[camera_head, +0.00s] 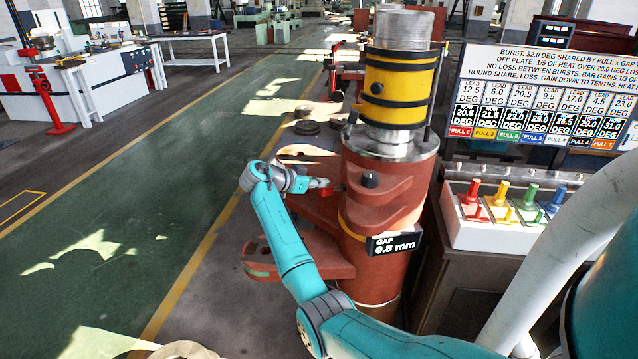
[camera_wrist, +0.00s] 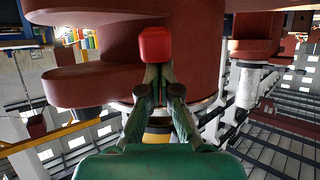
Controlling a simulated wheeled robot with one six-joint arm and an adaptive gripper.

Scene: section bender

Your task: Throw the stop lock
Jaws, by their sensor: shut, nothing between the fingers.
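A small red block (camera_wrist: 155,44), which may be the stop lock's handle, is straight ahead of my fingertips in the wrist view. It also shows as a small red piece (camera_head: 319,183) at the tip of my arm in the head view. My gripper (camera_wrist: 158,76) is shut and empty, its fingertips just below the block in the picture. I cannot tell whether they touch it. In the head view my gripper (camera_head: 307,187) is beside the brown-red section bender (camera_head: 404,240), left of its column. No label names the stop lock.
A "GAP 0.8 mm" sign (camera_head: 394,244) is on the bender's front. A bender arm (camera_head: 310,254) juts out left below my gripper. Coloured levers (camera_head: 502,192) stand in a box at right, under a heat chart (camera_head: 547,100). The green floor (camera_head: 130,180) at left is clear.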

